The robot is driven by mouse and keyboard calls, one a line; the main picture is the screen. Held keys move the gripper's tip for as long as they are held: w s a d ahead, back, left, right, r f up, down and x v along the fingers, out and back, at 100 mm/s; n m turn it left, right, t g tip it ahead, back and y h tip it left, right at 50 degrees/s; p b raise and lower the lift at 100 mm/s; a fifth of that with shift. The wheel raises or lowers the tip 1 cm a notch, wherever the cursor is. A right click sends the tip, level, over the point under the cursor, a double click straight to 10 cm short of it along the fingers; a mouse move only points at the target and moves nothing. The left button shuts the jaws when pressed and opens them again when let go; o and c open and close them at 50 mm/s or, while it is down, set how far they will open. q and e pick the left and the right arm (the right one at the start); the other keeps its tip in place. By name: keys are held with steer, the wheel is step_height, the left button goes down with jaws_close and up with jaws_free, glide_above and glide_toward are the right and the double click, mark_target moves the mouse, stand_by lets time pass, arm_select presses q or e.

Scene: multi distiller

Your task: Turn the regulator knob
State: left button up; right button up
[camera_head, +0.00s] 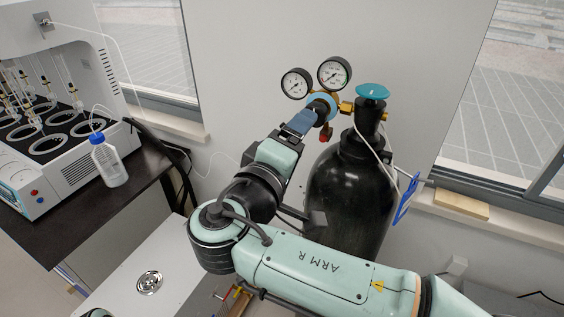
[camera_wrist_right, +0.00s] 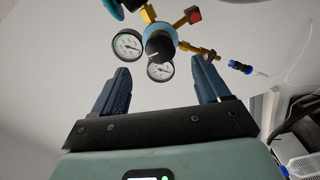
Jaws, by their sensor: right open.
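The regulator (camera_head: 322,104) is a blue and brass body with two round gauges, mounted at the top of a black gas cylinder (camera_head: 345,195). The knob looks to lie beyond the fingertips; contact cannot be seen. My left gripper is out of view.
A teal valve handwheel (camera_head: 372,91) tops the cylinder beside the regulator. A blue-capped bottle (camera_head: 108,165) and a white distiller (camera_head: 75,150) stand on the black bench (camera_head: 95,222) at left. A wall and windows lie behind.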

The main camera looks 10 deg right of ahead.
steer(key=v, duration=0.6)
steer(key=shift+s+b, duration=0.2)
steer(key=shift+b, duration=0.1)
steer(key=shift+a, duration=0.15)
